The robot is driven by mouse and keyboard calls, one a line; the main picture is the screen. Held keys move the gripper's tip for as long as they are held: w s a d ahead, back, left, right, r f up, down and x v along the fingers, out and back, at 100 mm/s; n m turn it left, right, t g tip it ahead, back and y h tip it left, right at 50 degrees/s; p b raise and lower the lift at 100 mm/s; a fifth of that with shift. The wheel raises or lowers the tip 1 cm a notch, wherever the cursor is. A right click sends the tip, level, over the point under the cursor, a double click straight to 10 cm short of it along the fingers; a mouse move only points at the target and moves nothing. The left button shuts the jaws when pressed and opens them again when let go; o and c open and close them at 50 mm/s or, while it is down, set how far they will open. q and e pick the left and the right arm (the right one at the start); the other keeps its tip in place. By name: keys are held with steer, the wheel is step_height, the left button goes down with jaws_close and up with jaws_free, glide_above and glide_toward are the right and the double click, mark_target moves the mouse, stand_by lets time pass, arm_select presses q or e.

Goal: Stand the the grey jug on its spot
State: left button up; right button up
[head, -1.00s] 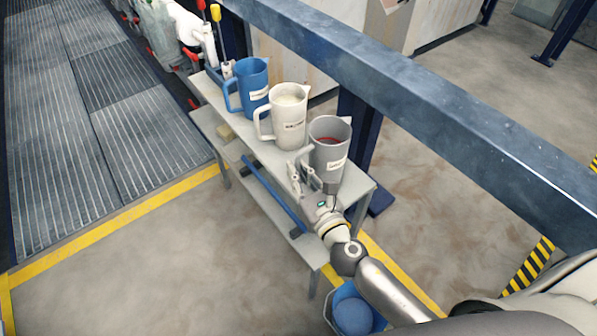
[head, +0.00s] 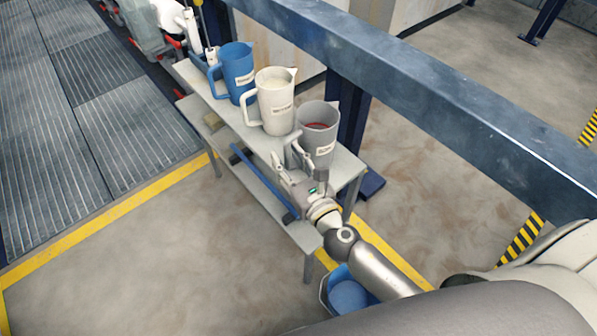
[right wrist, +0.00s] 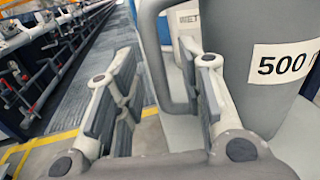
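The grey jug (head: 318,145) stands upright on the bench top, at its near right end, with dark red contents showing inside. In the right wrist view the grey jug (right wrist: 238,40) fills the right side, with a label starting "500". Its handle (right wrist: 157,60) shows between and beyond my fingers, partly hidden by the right-hand finger. My right gripper (head: 293,165) is open beside the handle, on the jug's left side; in the wrist view its fingers (right wrist: 158,90) are spread apart with nothing clamped. I do not make out my left gripper.
A white jug (head: 275,103) and a blue jug (head: 238,75) stand in line behind the grey one on the narrow bench (head: 345,170). A blue beam (head: 420,80) runs behind. A blue bucket (head: 348,292) is on the floor beneath my arm.

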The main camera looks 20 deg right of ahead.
steer(key=s+d, duration=0.2)
steer(key=s, duration=1)
steer(key=d+f+m+g+h, duration=0.2)
steer(key=d+m+g+h, duration=0.65)
steer(key=m, duration=1.35)
steer(key=s+a+f+m+g+y, duration=0.3)
steer(key=s+m, duration=0.3)
steer(key=m, duration=0.1)
steer(key=s+a+f+m+g+y, duration=0.2)
steer(key=s+f+m+g+y, duration=0.15)
steer(key=s+m, duration=0.35)
step_height(320, 180, down, 25)
steer(key=s+p, duration=0.1)
steer(key=p, duration=0.1)
steer(key=s+d+f+g+p, duration=0.1)
steer(key=s+d+f+p, duration=0.1)
steer(key=s+f, duration=1.1)
steer(key=s+d, duration=0.1)
steer(key=s, duration=0.2)
steer(key=shift+s+f+n+g+h, duration=0.3)
steer(key=shift+g, duration=0.1)
